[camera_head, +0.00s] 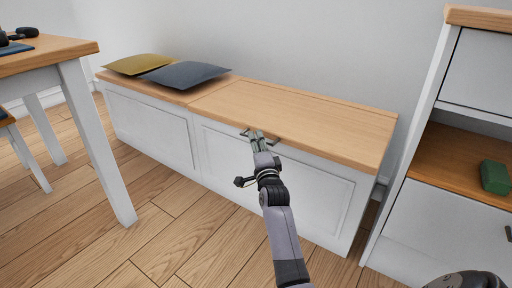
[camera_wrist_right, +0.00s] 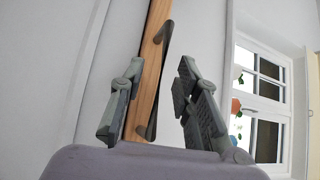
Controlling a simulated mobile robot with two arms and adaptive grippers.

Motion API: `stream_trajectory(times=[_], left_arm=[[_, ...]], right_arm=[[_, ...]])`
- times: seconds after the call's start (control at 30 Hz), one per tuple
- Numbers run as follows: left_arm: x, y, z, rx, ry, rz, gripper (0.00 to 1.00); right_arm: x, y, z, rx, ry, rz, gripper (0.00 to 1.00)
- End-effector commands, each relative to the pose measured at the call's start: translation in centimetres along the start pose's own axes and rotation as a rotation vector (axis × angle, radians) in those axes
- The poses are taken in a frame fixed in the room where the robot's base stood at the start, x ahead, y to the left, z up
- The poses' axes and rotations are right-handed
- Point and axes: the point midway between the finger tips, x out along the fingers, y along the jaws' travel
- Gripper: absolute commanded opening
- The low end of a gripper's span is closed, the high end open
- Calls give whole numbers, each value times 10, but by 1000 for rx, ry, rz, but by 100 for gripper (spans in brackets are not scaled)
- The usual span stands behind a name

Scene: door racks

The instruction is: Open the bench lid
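The bench lid (camera_head: 305,111) is the right-hand wooden section of the top of a long white bench (camera_head: 290,187). It lies flat and closed. A dark bar handle (camera_head: 274,141) is on its front edge. My right gripper (camera_head: 257,135) is at the handle. In the right wrist view, the handle (camera_wrist_right: 155,95) and the wooden lid edge (camera_wrist_right: 148,75) show between the two spread fingers of the gripper (camera_wrist_right: 155,97), with a gap to the right finger. My left gripper is not in view.
A yellow cushion (camera_head: 137,64) and a grey cushion (camera_head: 187,74) lie on the bench's left section, clear of most of the lid. A table (camera_head: 50,56) stands at left. A white shelf unit (camera_head: 440,205) with a green box (camera_head: 495,177) stands close at right.

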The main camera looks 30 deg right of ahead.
Motion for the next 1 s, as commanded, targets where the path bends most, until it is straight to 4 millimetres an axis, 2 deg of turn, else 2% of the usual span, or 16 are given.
stream_trajectory(times=[0.2, 0.47, 0.9, 1.0], left_arm=[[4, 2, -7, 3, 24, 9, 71], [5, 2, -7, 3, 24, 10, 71], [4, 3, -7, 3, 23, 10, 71], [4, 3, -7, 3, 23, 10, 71]], right_arm=[[14, 0, 0, 0, 0, 1, 30], [15, 0, 0, 0, 0, 1, 30], [15, 0, 0, 0, -1, 1, 0], [15, 0, 0, -1, -1, 1, 0]])
